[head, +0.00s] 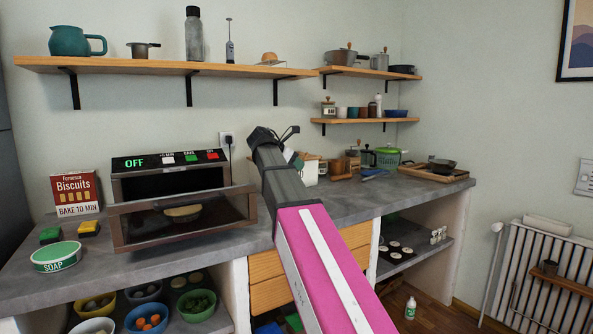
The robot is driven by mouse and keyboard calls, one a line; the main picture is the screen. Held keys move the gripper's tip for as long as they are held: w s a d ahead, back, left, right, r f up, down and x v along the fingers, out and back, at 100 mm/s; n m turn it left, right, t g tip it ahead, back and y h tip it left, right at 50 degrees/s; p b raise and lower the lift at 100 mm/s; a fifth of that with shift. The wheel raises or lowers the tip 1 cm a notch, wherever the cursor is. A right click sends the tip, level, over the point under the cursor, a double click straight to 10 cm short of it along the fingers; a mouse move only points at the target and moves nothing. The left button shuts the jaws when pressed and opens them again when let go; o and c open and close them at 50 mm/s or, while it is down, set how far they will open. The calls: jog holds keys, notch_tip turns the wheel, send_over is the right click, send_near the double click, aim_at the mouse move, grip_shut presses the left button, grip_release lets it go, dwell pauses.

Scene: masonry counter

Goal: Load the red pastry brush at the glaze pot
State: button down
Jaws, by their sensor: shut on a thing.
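My arm's dark outer end (265,137) reaches over the counter at the middle of the head view. My gripper's fingers are hidden behind it, so I cannot see what they hold. I cannot make out the red pastry brush anywhere. No pot is clearly marked as glaze. A green pot with pale writing (389,158) stands at the back right of the counter; I cannot tell whether it is the glaze pot. My arm hides part of the counter.
An oven (165,185) with its glass door lowered and its display reading OFF stands on the left. A wooden tray with a pan (442,166) is at the right. Shelves hang above.

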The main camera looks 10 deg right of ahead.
jog(key=shift+r, duration=2.2)
